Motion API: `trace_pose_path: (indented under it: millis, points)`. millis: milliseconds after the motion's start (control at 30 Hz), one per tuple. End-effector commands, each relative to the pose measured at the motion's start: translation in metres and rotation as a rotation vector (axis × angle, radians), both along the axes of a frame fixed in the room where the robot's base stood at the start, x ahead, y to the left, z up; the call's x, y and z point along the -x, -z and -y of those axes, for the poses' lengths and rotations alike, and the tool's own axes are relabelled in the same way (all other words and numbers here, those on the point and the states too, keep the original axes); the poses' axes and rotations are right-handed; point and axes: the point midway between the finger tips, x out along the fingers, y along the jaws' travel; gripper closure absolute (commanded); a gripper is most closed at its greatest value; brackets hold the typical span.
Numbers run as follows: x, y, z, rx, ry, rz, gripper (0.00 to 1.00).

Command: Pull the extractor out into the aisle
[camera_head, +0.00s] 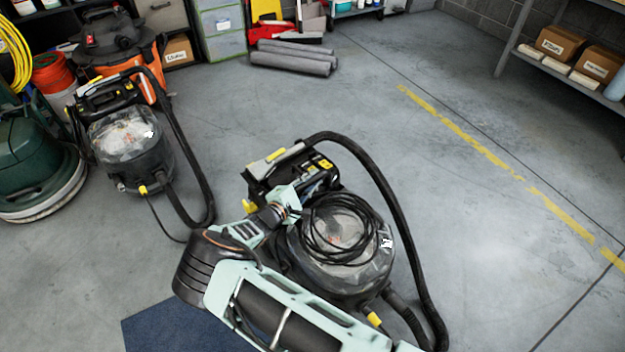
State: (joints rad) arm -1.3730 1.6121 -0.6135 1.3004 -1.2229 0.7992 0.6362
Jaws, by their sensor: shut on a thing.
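An extractor (352,262) with a clear-topped tank, a black and yellow head, a looped hose and a coiled black cord on top stands upright in the lower middle of the head view. My gripper (289,199) is shut on it at its upper left side, below the grey handle bar. My wrist and forearm hide the gripped part and some of the tank's left side. A second, similar extractor (130,150) stands at the left, apart from my arm, its hose looping down to the floor.
A green floor machine (35,165) and an orange-black vacuum (118,45) crowd the left. Grey rolls (293,60) lie at the back. A shelf with boxes (575,60) stands upper right. Open floor with a yellow line (480,145) lies right. A blue mat (165,330) is at the bottom.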

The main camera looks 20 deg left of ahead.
Motion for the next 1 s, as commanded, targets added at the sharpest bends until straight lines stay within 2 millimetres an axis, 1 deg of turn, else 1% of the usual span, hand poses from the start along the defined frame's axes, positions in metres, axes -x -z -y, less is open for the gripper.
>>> trace_pose_path:
  millis: [400, 433, 500, 600, 867, 967, 1000]
  points:
    - [0.000, 0.001, 0.000, 0.000, 0.000, -0.001, 1.00]
    - [0.000, 0.001, 0.000, 0.000, 0.000, -0.001, 0.81]
    - [0.000, 0.001, 0.000, 0.000, 0.000, -0.001, 0.73]
    - [0.000, 0.000, 0.000, 0.000, 0.000, -0.001, 0.64]
    - [0.001, 0.000, -0.001, 0.000, -0.001, 0.000, 0.64]
    - [0.007, -0.001, -0.002, 0.000, -0.002, -0.001, 0.64]
    - [0.012, -0.002, -0.004, 0.000, -0.003, -0.002, 0.64]
